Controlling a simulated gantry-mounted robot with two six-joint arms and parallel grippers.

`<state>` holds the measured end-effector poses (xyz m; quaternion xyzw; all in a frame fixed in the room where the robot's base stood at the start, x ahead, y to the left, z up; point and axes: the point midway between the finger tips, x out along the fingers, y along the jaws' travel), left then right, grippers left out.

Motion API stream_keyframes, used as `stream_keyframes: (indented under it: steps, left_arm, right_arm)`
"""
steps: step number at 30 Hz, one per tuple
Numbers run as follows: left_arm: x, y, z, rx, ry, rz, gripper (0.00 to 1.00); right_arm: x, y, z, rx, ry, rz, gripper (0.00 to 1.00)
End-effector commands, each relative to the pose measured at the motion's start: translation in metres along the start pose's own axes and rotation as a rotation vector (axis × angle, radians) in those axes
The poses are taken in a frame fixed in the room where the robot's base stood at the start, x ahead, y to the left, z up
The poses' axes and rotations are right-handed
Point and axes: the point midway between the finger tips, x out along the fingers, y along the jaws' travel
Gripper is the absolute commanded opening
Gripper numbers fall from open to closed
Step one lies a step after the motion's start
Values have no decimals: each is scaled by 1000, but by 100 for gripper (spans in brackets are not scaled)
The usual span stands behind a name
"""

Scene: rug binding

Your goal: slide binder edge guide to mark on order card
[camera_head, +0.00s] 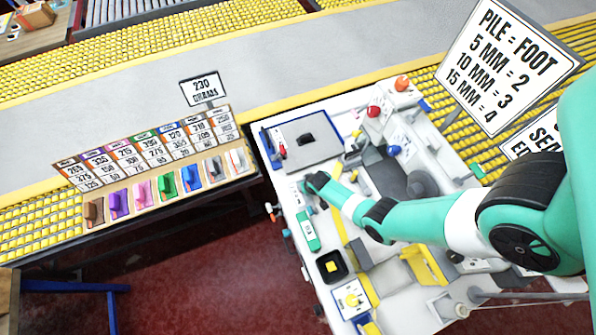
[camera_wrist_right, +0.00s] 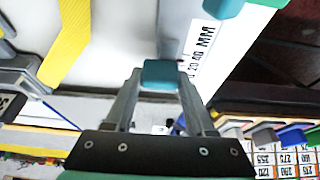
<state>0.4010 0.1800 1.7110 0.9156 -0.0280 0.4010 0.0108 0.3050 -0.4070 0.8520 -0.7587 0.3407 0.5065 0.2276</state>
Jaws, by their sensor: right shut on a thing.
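My right gripper (camera_head: 316,183) reaches from the right over the left part of the white machine table in the head view. In the right wrist view its fingers (camera_wrist_right: 160,85) are shut on a teal block (camera_wrist_right: 160,72), which looks like the knob of the edge guide. A pale plate (camera_wrist_right: 202,45) beside it carries a printed MM scale; the exact reading is too blurred. The guide under the gripper is mostly hidden in the head view. A small green and white card or device (camera_head: 308,230) lies just below the gripper; I cannot tell whether it is the order card. My left gripper is not in view.
A PILE = FOOT sign (camera_head: 511,65) stands at upper right. A black tray with a yellow block (camera_head: 331,266) sits below the gripper. Red floor shows between rack and machine table.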

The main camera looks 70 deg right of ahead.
Motion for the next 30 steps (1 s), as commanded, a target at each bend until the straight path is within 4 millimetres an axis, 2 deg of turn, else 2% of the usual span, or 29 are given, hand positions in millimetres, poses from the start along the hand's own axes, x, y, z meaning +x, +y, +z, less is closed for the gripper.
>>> stream_keyframes:
  steps: [7, 8, 12, 23, 26, 30]
  left_arm:
    - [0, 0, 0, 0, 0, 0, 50]
    - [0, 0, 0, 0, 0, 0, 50]
    - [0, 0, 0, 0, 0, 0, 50]
    - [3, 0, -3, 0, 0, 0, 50]
    - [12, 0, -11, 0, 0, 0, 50]
    - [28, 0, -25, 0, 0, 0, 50]
  right_arm:
    - [0, 1, 1, -1, -1, 0, 0]
    - [0, 1, 1, -1, -1, 0, 58]
    - [0, 0, 1, -1, -1, 0, 84]
    - [-6, 1, 0, -1, -1, 0, 85]
    - [-21, 0, -1, -1, 0, 0, 85]
    - [-55, 0, -2, -1, 1, -1, 85]
